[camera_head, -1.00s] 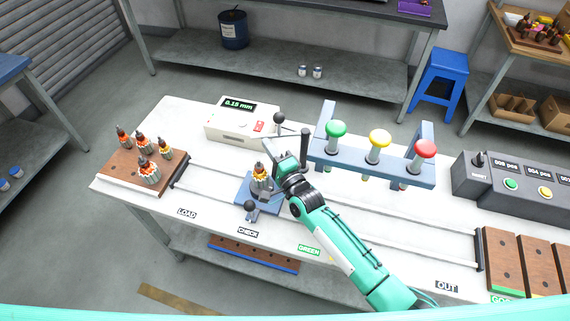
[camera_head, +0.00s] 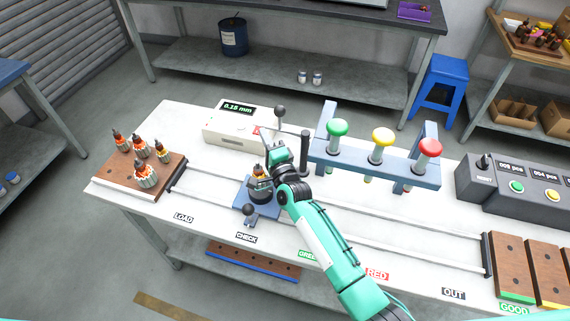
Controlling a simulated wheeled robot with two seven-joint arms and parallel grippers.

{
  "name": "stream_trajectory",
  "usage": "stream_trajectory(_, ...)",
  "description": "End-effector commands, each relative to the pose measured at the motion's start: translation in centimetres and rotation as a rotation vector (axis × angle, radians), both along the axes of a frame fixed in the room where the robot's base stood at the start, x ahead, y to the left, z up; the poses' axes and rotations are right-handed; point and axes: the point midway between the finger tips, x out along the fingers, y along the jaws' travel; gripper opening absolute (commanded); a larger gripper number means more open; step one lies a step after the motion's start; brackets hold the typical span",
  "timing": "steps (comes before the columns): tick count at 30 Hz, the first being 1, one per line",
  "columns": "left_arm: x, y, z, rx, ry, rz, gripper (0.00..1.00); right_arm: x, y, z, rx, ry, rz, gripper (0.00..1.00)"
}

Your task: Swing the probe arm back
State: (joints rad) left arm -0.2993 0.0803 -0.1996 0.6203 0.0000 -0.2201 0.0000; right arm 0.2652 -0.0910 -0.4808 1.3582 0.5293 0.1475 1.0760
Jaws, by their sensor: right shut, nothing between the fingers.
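The check station (camera_head: 239,197) is a blue block holding an armature (camera_head: 258,171) upright, its top partly covered by my right gripper. A thin rod with a black ball knob (camera_head: 280,111) rises just behind the gripper; it appears to be the probe arm, and its lower end is hidden. A black post (camera_head: 304,152) stands to its right. The white gauge box (camera_head: 226,128) behind reads 0.15 mm. My right gripper (camera_head: 276,154) is shut and empty, beside the armature and below the knob; I cannot tell whether it touches the rod. My left gripper is out of view.
A second black knob (camera_head: 249,209) sits at the front of the station. A wooden tray (camera_head: 112,171) with several armatures lies at left. A blue rack (camera_head: 350,171) with green, yellow and red knobs stands at right. The rails (camera_head: 400,241) between station and out end are clear.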

Motion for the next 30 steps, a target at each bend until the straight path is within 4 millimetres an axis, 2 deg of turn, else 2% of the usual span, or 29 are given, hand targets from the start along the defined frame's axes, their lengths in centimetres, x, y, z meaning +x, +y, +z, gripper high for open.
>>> stream_trajectory(19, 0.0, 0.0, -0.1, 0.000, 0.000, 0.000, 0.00, 0.0, -0.3, 0.2, 0.003, -0.005, -0.003, 0.00)
stream_trajectory(23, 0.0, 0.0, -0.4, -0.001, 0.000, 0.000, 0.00, -1.1, -0.7, -0.2, 0.003, -0.004, -0.003, 0.00)
stream_trajectory(30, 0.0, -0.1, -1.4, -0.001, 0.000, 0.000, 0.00, -5.2, -2.4, -1.2, 0.002, -0.002, -0.001, 0.00)
